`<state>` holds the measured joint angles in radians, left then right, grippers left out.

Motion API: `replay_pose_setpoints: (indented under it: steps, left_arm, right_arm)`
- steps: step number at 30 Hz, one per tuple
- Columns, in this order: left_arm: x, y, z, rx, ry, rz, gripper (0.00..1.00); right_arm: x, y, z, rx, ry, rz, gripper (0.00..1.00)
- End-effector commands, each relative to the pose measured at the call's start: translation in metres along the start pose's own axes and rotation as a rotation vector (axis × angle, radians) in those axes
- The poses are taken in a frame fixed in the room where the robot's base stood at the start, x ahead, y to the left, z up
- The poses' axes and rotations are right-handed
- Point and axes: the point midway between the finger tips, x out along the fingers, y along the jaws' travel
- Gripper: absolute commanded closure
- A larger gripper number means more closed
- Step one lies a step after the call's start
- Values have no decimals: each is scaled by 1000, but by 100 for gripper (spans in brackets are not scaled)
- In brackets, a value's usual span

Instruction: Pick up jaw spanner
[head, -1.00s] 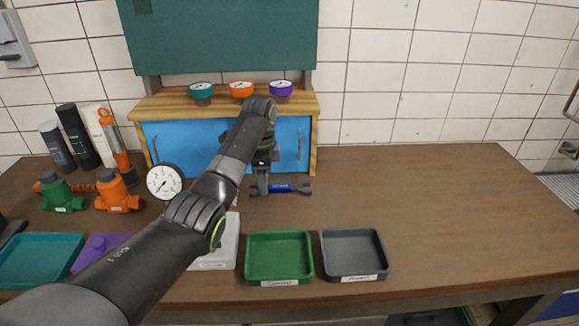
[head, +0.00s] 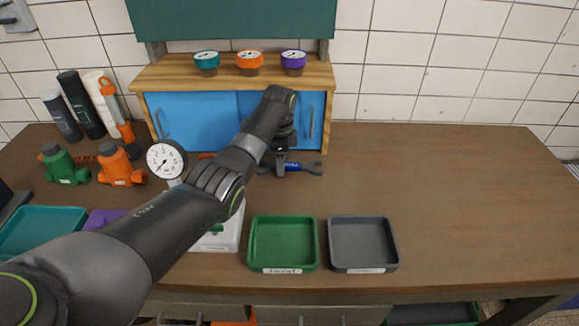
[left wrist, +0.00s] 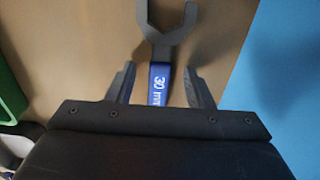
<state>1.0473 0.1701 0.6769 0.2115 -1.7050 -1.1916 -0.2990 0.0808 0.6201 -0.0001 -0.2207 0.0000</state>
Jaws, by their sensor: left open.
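The jaw spanner (head: 307,168) lies on the bench in front of the blue cabinet, its open jaw pointing right in the head view. In the left wrist view its grey jaw (left wrist: 165,38) is at the top and its blue handle, marked "30 mm" (left wrist: 159,84), runs down between my fingers. My left gripper (head: 279,170) is open, with one finger on each side of the handle (left wrist: 158,88). The lower part of the handle is hidden behind the gripper body. My right gripper is not in view.
The blue cabinet (head: 194,120) with gauges on top stands close behind. A green tray (head: 284,244) and a grey tray (head: 362,245) sit at the bench front. A dial gauge (head: 165,160) and green and orange valves stand to the left. The bench's right side is clear.

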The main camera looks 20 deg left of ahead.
Motion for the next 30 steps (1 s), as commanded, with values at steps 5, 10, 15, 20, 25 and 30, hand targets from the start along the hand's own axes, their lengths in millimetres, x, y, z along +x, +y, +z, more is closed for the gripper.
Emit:
replay_pose_setpoints:
  steps: [5,10,15,20,25,30]
  left_arm:
    - [2,0,0,0,0,0,53]
    - [2,0,0,0,0,0,67]
    - [2,0,0,0,0,0,89]
    - [2,0,0,0,0,0,100]
    - [1,0,0,0,0,-2,100]
    - [0,0,0,0,1,-3,100]
  right_arm:
    - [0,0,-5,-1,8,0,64]
    - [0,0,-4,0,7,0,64]
    - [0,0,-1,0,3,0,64]
    - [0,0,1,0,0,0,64]
    - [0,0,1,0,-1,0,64]
    - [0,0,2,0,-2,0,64]
